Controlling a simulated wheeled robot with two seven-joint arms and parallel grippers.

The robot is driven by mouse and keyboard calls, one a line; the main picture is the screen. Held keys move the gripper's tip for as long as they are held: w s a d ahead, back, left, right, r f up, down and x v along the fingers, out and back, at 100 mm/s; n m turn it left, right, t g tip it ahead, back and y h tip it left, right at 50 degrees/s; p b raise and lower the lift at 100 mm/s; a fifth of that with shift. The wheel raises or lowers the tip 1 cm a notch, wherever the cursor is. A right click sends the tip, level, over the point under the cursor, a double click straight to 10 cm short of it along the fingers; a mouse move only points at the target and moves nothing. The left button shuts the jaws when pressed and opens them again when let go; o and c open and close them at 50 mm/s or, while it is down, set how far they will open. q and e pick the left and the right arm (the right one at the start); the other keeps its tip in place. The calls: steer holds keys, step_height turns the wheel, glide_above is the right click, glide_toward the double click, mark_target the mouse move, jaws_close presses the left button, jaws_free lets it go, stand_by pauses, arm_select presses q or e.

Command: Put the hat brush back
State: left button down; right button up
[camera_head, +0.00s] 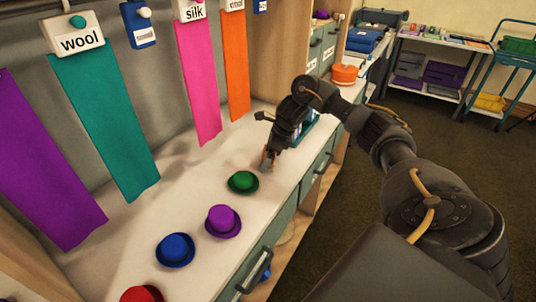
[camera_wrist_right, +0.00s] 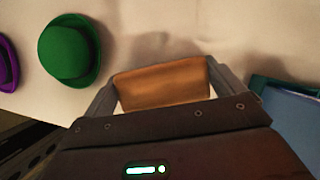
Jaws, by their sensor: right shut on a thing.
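My right gripper (camera_head: 268,158) is low over the white counter, beyond the green hat. In the right wrist view its two fingers (camera_wrist_right: 162,84) are shut on a brown wooden block, which looks like the hat brush (camera_wrist_right: 160,82). Its bristles are not visible, and I cannot tell whether it touches the counter. In the head view the brush is a small brown bit between the fingers, mostly hidden. My left gripper is not in view.
A green hat (camera_head: 243,182), a purple hat (camera_head: 223,221), a blue hat (camera_head: 175,250) and a red hat (camera_head: 141,295) line the counter (camera_head: 125,235). A teal-edged blue tray (camera_wrist_right: 288,108) lies right of the gripper in the wrist view. Cloth strips hang behind.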

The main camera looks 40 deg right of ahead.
steer(key=o, duration=0.7)
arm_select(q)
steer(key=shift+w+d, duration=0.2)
arm_select(e)
steer(key=shift+r, duration=0.15)
steer(key=shift+d+r+p, duration=0.1)
steer(key=shift+r+p, duration=0.2)
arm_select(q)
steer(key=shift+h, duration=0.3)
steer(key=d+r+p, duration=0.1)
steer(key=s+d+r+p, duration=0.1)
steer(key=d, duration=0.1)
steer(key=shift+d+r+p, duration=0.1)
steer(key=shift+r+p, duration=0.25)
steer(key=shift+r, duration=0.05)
arm_select(e)
steer(key=v, duration=1.1)
steer(key=shift+s+d+r, duration=0.1)
steer(key=shift+s, duration=0.05)
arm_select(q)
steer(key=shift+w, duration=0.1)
arm_select(e)
steer(key=shift+r, duration=0.1)
